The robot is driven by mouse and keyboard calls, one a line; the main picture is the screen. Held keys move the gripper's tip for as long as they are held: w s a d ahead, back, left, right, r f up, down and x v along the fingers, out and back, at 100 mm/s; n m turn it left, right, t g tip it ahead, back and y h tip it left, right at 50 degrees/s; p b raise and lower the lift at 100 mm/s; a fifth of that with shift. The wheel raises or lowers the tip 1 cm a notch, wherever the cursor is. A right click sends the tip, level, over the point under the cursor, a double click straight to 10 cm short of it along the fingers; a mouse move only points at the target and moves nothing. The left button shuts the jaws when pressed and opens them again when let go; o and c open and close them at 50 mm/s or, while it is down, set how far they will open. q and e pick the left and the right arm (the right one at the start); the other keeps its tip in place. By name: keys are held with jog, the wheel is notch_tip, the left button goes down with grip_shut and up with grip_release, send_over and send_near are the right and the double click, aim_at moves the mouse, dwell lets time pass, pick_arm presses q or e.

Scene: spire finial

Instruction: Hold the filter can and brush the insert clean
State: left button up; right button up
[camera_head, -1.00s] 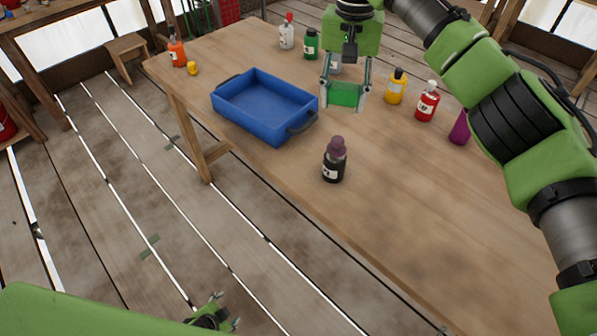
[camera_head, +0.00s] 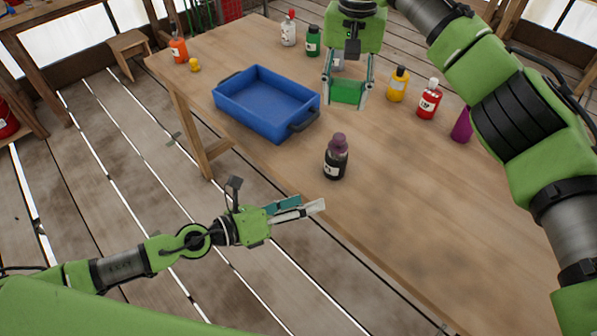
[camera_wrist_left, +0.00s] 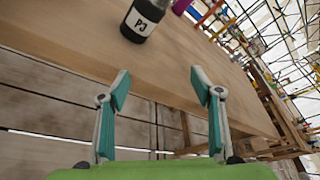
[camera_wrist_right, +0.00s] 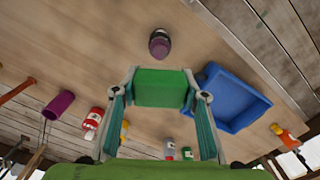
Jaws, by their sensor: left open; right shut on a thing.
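A dark can-like container (camera_head: 336,165) with a white label and purple top stands upright near the table's front edge. Its labelled lower part shows in the left wrist view (camera_wrist_left: 143,20), and its purple top faces the right wrist view (camera_wrist_right: 159,42). My right gripper (camera_head: 345,102) is shut on a green block (camera_wrist_right: 160,87), held above the table behind the container. I cannot tell whether this block is the brush. My left gripper (camera_head: 306,208) is open and empty, in front of the table edge, below and left of the container. Any insert is not distinguishable.
A blue tray (camera_head: 243,121) stands left of the container. Yellow (camera_head: 397,86), red (camera_head: 428,102), green (camera_head: 312,43) and white (camera_head: 288,32) bottles line the far side, with a purple piece (camera_head: 461,126) at right. An orange bottle (camera_head: 178,50) stands far left. The front right tabletop is clear.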

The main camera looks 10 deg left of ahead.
pick_arm(q)
notch_tip(320, 180, up, 2)
jog(key=w+d+r+m, duration=0.1)
jog(key=w+m, duration=0.1)
jog(key=m, duration=0.2)
jog(key=m+y, duration=0.2)
jog(key=m, duration=0.2)
send_near(327, 167)
jog(key=shift+w+d+f+g, duration=0.2)
jog(key=shift+w+g, duration=0.1)
jog(key=shift+w, duration=0.35)
jog(key=x, duration=1.1)
jog(key=shift+w+d+f, duration=0.1)
jog(key=shift+d, duration=0.2)
jog(key=c, duration=1.3)
jog(key=shift+o, duration=0.2)
pick_arm(e)
jog(key=shift+f, duration=0.1)
jog(key=shift+f, duration=3.85)
